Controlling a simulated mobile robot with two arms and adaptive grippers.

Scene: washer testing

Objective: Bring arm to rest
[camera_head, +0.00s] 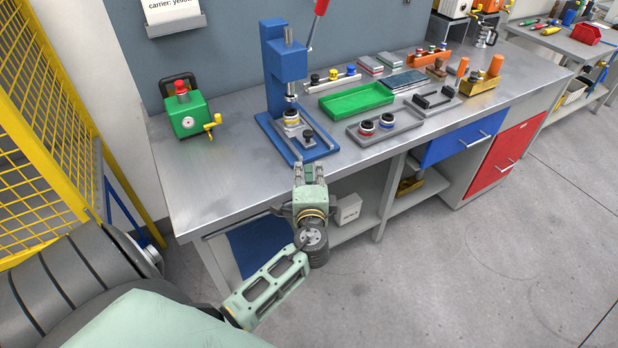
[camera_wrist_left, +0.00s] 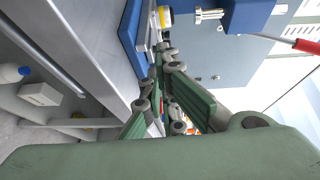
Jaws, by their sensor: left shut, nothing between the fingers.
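My left gripper (camera_head: 310,172) is in front of the bench's front edge in the head view, just below the blue press. It is shut and holds nothing. Its fingers also show in the left wrist view (camera_wrist_left: 165,85), close to the blue base of the press. The blue press (camera_head: 287,65) with a red lever stands on the metal workbench (camera_head: 210,185). A yellow-ringed part (camera_head: 291,118) sits on its base under the ram. My right gripper is not in view.
A green device (camera_head: 187,110) with a yellow crank stands at the back left. A green tray (camera_head: 355,100) and a grey tray (camera_head: 372,133) with two round parts lie right of the press. A yellow mesh fence (camera_head: 45,130) rises at the left. The floor at right is clear.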

